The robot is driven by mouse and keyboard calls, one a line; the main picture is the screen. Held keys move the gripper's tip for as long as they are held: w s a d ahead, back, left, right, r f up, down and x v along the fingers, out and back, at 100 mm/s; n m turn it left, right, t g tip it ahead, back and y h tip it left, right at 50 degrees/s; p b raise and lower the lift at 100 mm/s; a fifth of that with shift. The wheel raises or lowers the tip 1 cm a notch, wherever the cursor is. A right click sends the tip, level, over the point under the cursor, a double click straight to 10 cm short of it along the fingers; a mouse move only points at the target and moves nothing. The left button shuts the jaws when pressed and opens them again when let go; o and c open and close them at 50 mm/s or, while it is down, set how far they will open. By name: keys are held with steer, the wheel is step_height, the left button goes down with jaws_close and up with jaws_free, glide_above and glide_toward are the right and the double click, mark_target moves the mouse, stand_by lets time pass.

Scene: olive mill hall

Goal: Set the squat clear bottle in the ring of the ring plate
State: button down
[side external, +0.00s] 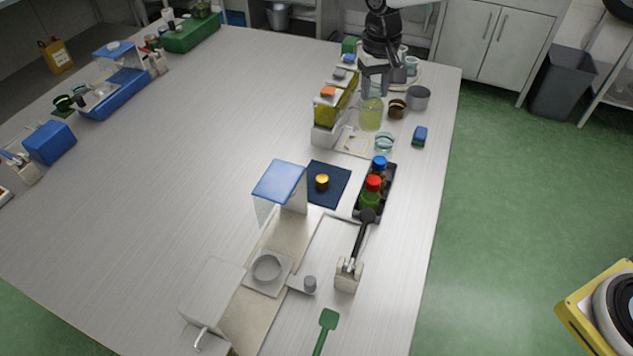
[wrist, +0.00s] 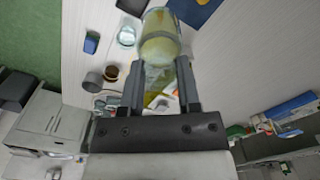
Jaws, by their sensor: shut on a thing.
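The squat clear bottle (side external: 371,115), with yellow-green contents, is between the fingers of my gripper (side external: 374,92) at the far right of the bench. In the wrist view the bottle (wrist: 160,42) shows at the fingertips of my gripper (wrist: 161,78), which is shut on it. A pale flat plate with a thin round outline (side external: 354,143) lies just in front of the bottle; it looks like the ring plate. The bottle appears above or behind this plate; I cannot tell its exact height.
A clear glass bowl (side external: 384,143) stands at the plate's right. A brown cup (side external: 396,108), a grey pot (side external: 417,98) and a blue block (side external: 419,136) stand to the right. A rack with yellow contents (side external: 331,110) stands close left. The bench's left middle is clear.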

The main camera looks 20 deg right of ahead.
steer(key=s+a+n, duration=0.2)
steer(key=s+a, duration=0.3)
steer(key=a, duration=0.5)
steer(key=s+a+n, duration=0.3)
steer(key=s+a, duration=0.1)
steer(key=a, duration=0.6)
steer(key=s+a+n, duration=0.2)
steer(key=s+a, duration=0.3)
steer(key=a, duration=0.5)
step_height(320, 180, down, 11)
steer(key=shift+d, duration=0.25)
steer(key=shift+f, duration=0.25)
steer(key=shift+f, duration=1.65)
steer(key=shift+f, duration=1.65)
stand_by(0.6)
